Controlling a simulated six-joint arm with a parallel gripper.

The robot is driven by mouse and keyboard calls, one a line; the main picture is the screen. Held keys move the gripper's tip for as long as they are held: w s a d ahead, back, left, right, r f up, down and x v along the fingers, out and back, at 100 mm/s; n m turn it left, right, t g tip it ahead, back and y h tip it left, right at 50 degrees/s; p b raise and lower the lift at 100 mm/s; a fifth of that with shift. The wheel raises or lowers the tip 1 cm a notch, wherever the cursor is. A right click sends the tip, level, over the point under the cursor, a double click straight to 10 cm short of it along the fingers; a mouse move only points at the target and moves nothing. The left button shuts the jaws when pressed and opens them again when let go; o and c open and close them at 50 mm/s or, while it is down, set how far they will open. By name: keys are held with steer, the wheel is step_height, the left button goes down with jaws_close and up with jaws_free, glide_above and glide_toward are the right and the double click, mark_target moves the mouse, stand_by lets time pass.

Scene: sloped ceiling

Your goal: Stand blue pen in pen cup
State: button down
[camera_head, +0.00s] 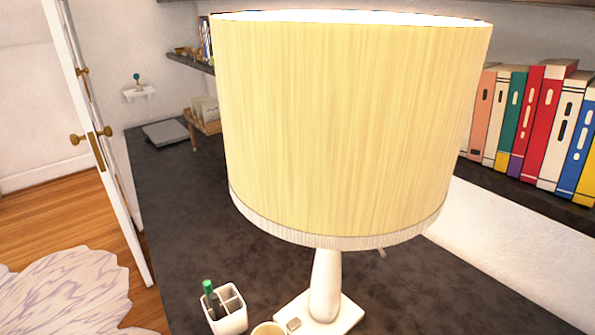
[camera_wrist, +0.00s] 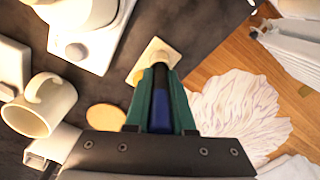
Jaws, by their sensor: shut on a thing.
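My gripper (camera_wrist: 160,75) shows only in the wrist view. Its two teal fingers are shut on the blue pen (camera_wrist: 161,112), which has a dark upper part and a blue lower part. The pen cup (camera_head: 233,323) is white and divided, on the dark desk at the bottom of the head view. A dark pen with a green top (camera_head: 208,287) stands in it. I cannot tell for certain whether the pen cup shows in the wrist view; a white object (camera_wrist: 45,153) at lower left there is partly hidden by my gripper.
A lamp with a large yellow shade (camera_head: 350,130) fills the middle of the head view. Its white base (camera_wrist: 90,42) and a cream mug (camera_wrist: 32,118) show in the wrist view, with a tan disc (camera_wrist: 105,117).

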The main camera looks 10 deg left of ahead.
steer(key=c, duration=0.8)
jaws_free()
steer(key=shift+f, duration=0.1)
steer(key=shift+o, duration=0.2)
step_height(320, 180, up, 12)
steer(key=shift+f, duration=0.1)
steer(key=d+r+m+y, duration=0.1)
steer(key=d+r+m, duration=0.2)
steer(key=d+m, duration=1.1)
steer(key=m, duration=0.6)
steer(key=shift+s+y, duration=0.35)
steer(key=shift+y, duration=0.05)
